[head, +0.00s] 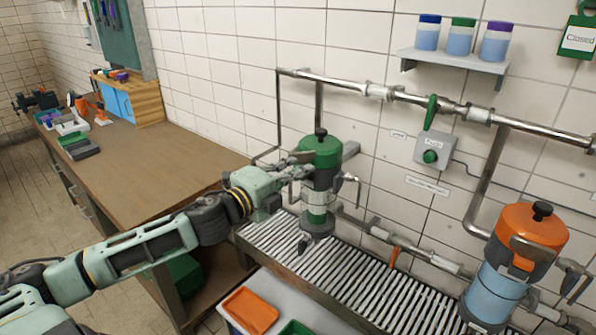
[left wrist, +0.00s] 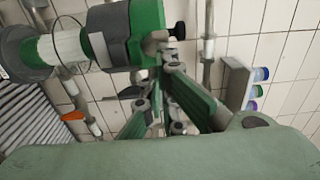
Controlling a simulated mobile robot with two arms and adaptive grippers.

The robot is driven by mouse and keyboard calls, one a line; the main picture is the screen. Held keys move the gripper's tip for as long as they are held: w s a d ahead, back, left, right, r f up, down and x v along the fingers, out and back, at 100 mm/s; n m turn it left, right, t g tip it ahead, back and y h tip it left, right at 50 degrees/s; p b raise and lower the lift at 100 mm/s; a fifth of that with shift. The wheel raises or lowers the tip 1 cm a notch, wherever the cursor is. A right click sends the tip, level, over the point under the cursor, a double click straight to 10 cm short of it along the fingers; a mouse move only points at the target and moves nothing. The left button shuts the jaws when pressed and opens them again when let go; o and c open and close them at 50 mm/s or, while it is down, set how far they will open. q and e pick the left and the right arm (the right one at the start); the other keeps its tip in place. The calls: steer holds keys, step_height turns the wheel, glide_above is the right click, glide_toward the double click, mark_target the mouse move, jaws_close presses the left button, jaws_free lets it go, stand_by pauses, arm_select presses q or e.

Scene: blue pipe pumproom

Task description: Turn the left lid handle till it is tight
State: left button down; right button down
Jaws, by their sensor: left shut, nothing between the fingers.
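The left vessel has a green lid (head: 320,149) with a black knob (head: 320,133) on top, and it stands upright on the slatted rack. A grey metal lever (head: 350,180) sticks out at its right side. The green lid also shows at the top of the left wrist view (left wrist: 147,30). My left gripper (head: 306,165) is at the near left side of the vessel, just below the lid's edge. Its fingers (left wrist: 160,62) are shut and empty, close to grey metal fittings; I cannot tell whether they touch. My right gripper is not in view.
A second vessel with an orange lid (head: 528,228) stands at the right. Steel pipes (head: 345,85) run along the tiled wall behind. A control box with a green button (head: 434,152) and a shelf of jars (head: 455,59) are on the wall. A wooden bench (head: 150,170) lies left.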

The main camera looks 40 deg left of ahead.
arm_select(q)
steer(key=shift+a+m+g+h+b, duration=0.65)
steer(key=shift+m+h, duration=0.3)
steer(key=shift+h, duration=0.45)
steer(key=shift+a+m+g+h+b, duration=0.4)
steer(key=shift+m+h+b, duration=0.3)
steer(key=shift+m+h, duration=0.5)
steer(key=shift+a+m+g+h+b, duration=0.55)
steer(key=shift+m+h+b, duration=0.2)
steer(key=shift+h, duration=0.85)
steer(key=shift+s, duration=0.1)
steer(key=shift+a+b, duration=0.35)
steer(key=shift+b, duration=0.3)
steer(key=shift+w+a, duration=0.25)
